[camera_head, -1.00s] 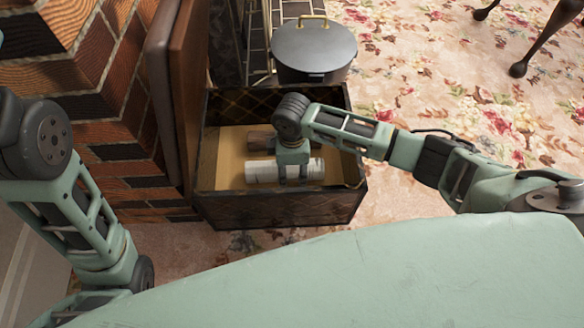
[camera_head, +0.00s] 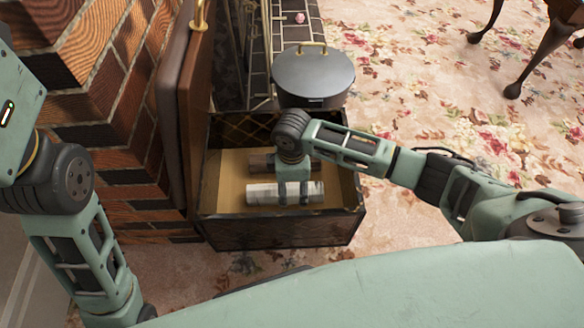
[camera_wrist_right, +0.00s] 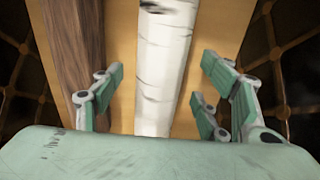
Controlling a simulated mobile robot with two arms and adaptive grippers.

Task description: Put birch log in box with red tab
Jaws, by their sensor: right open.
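The birch log (camera_head: 262,194), white with dark marks, lies across the floor of the dark patterned box (camera_head: 280,234). A brown log (camera_head: 260,163) lies behind it in the box. My right gripper (camera_head: 293,199) points down into the box at the birch log, its fingers open. In the right wrist view the birch log (camera_wrist_right: 164,60) runs between the open fingers of the gripper (camera_wrist_right: 155,90), with gaps on both sides. The brown log (camera_wrist_right: 72,40) lies to the left there. I see no red tab on the box. My left gripper is out of view.
A dark lidded pot (camera_head: 314,76) with a brass handle stands behind the box. A brown panel (camera_head: 190,95) and brick wall (camera_head: 110,130) are close on the left. Flowered carpet (camera_head: 420,70) is open to the right, with dark furniture legs (camera_head: 520,60) at the back.

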